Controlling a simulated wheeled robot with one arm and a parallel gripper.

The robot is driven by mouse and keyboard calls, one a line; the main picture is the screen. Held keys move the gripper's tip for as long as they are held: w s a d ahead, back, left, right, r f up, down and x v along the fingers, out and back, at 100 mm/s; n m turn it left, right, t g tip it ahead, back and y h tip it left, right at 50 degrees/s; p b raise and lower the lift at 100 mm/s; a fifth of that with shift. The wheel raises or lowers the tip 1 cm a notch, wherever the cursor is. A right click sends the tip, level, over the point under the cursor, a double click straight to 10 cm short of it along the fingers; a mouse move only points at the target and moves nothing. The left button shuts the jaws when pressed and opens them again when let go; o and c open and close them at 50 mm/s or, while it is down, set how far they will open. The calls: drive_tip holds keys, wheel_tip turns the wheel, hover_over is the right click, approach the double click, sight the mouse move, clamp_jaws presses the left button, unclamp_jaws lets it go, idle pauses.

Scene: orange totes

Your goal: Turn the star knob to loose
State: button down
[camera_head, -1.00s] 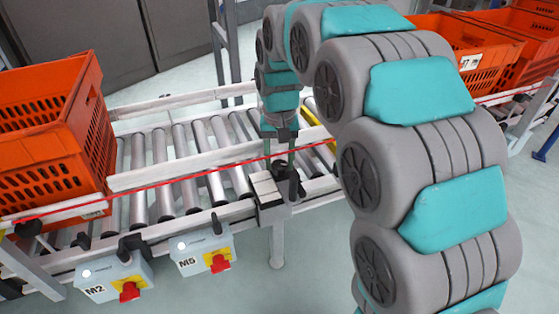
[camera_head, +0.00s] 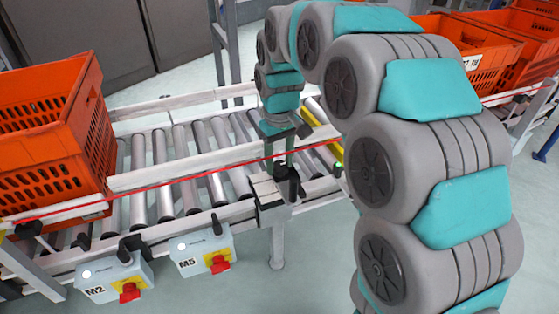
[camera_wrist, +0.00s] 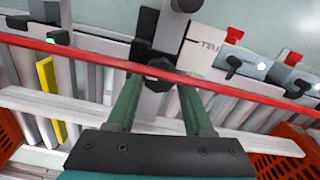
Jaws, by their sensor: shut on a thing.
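The black star knob (camera_wrist: 160,70) sits on a grey clamp block (camera_wrist: 171,30) at the near rail of the conveyor. In the wrist view my gripper (camera_wrist: 160,82) has one green finger on each side of the knob, closed on it. In the head view my gripper (camera_head: 284,176) reaches down to the clamp block (camera_head: 268,190), and the knob is mostly covered by the fingers.
A red cord (camera_head: 150,182) runs along the conveyor close to my fingers. Control boxes M2 (camera_head: 112,272) and M5 (camera_head: 198,246) with red switches hang from the near rail. An orange tote (camera_head: 50,125) stands at the left on the rollers (camera_head: 180,150).

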sight(280, 165)
idle(0.3)
drive_tip(key=shift+c, duration=1.4)
unclamp_jaws()
wheel_tip(280, 165, up, 8)
drive_tip(key=shift+f, duration=0.1)
drive_tip(key=s+d+f+m, duration=0.2)
drive_tip(key=s+d, duration=0.3)
drive_tip(key=s, duration=0.6)
drive_tip(key=s+d+f+m+g, duration=0.1)
drive_tip(key=s+d+f, duration=0.3)
drive_tip(key=s, duration=0.7)
drive_tip(key=s+d+f+m, duration=0.3)
drive_tip(key=s+d, duration=0.3)
drive_tip(key=s, duration=0.5)
drive_tip(key=shift+d+f+g, duration=0.25)
drive_tip(key=shift+f+g, duration=0.15)
drive_tip(key=shift+f, duration=0.05)
